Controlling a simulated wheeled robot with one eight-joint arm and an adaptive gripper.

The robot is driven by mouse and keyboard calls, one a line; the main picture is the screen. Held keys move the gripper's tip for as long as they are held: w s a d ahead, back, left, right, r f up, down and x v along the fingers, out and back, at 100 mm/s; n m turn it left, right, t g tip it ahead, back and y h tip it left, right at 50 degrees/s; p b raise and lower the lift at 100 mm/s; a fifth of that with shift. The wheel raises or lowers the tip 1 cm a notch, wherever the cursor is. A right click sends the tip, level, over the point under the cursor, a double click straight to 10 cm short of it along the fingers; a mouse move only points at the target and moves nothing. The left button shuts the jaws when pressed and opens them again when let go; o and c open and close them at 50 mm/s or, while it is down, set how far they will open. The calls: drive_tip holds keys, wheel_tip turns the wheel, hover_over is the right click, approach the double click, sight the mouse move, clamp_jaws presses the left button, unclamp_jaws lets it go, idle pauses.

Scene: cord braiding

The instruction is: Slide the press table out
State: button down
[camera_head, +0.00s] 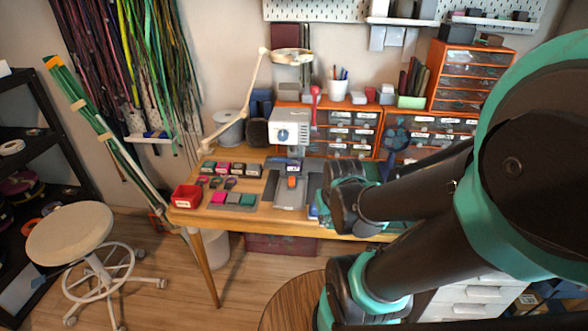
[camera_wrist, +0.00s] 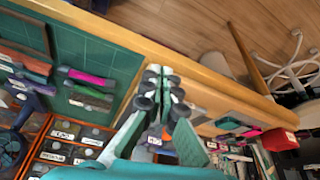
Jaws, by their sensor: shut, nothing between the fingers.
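The press is a white box with a blue dial (camera_head: 290,130) and a red lever (camera_head: 315,105) at the back of the wooden table in the head view. A grey flat plate (camera_head: 289,199), seemingly the press table, lies in front of and below it, with an orange piece (camera_head: 291,182) on it. My gripper (camera_wrist: 165,72) is shut and empty in the wrist view, over the wooden table near its front edge. In the head view my arm reaches over the table right of the grey plate, and its fingertips are hidden. I cannot tell whether they touch anything.
A red box (camera_head: 186,196) and small coloured pieces stand left of the plate. A green mat (camera_wrist: 95,45) with coloured bars lies beside my gripper in the wrist view. Orange drawer units (camera_head: 345,128) line the back. A stool (camera_head: 70,232) stands on the floor at left.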

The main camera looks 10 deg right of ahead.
idle(0.3)
drive_tip(key=c, duration=1.9)
unclamp_jaws()
drive_tip(key=shift+w+r, duration=0.15)
drive_tip(key=o, duration=0.5)
drive_tip(key=w+r+n+g+y, duration=0.1)
drive_tip(key=w+r+n+y, duration=0.1)
drive_tip(key=w+r+n, duration=0.5)
drive_tip(key=w, duration=0.3)
drive_tip(key=shift+w+a+g, duration=0.2)
drive_tip(key=shift+w+g, duration=0.05)
drive_tip(key=shift+g, duration=0.05)
drive_tip(key=n+g+y, duration=0.1)
drive_tip(key=n+y, duration=0.1)
drive_tip(key=n, duration=0.6)
approach(293, 178)
drive_tip(key=x, duration=0.9)
drive_tip(key=shift+w+f, duration=0.1)
drive_tip(key=shift+f, duration=0.05)
drive_tip(key=shift+c, duration=0.4)
clamp_jaws()
